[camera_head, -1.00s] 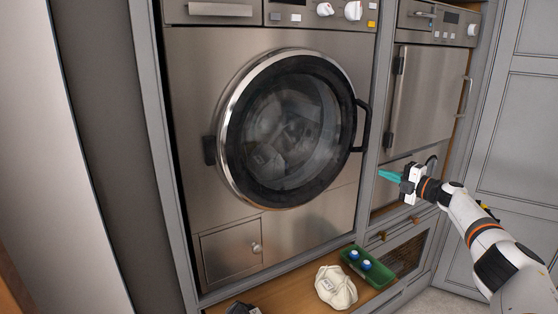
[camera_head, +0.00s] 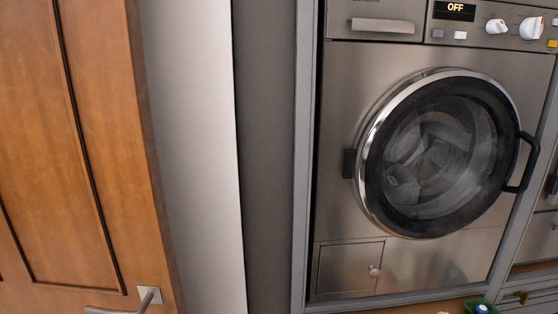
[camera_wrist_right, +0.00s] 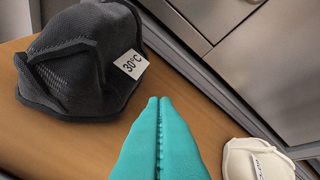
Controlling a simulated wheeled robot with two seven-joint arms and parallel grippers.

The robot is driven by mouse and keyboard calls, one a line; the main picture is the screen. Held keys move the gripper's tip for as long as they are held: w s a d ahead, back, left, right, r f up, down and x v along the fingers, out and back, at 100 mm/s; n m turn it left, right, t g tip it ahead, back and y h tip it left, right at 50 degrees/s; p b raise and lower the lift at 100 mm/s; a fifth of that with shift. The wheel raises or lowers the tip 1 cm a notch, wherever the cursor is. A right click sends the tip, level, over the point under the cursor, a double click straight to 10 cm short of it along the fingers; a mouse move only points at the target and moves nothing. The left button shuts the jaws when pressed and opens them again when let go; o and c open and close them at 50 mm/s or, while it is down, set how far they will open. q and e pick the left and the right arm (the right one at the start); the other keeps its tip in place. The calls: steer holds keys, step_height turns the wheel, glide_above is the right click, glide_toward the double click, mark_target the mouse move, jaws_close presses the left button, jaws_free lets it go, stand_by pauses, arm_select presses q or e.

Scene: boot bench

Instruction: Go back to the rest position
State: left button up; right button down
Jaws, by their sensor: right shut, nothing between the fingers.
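In the right wrist view my right gripper (camera_wrist_right: 158,105) shows as two teal fingers pressed together with nothing between them. It is above a wooden bench top (camera_wrist_right: 50,150). A dark grey mesh bag (camera_wrist_right: 75,65) with a "30°C" tag lies to its left, and a white bag (camera_wrist_right: 255,160) lies to its right. Neither bag is between the fingers. Neither of my grippers shows in the head view.
A washing machine with a closed round door (camera_head: 440,155) and an "OFF" display stands at the right of the head view. A wooden door (camera_head: 75,150) with a metal handle (camera_head: 130,302) is at the left. A green tray (camera_head: 480,307) just shows at the bottom edge.

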steer(key=s+a+r+m+g, duration=0.1)
steer(key=s+a+m+g, duration=0.15)
steer(key=s, duration=0.75)
steer(key=s+a+m+g, duration=0.1)
steer(key=s+m+g, duration=0.15)
steer(key=s, duration=0.75)
steer(key=s+a+r+m+g, duration=0.15)
steer(key=s+g, duration=0.25)
steer(key=s, duration=0.5)
step_height(320, 180, down, 24)
steer(key=f, duration=0.1)
steer(key=s+d+f+g, duration=0.2)
steer(key=s+f, duration=1.5)
steer(key=s, duration=0.1)
steer(key=shift+d+f+n, duration=0.35)
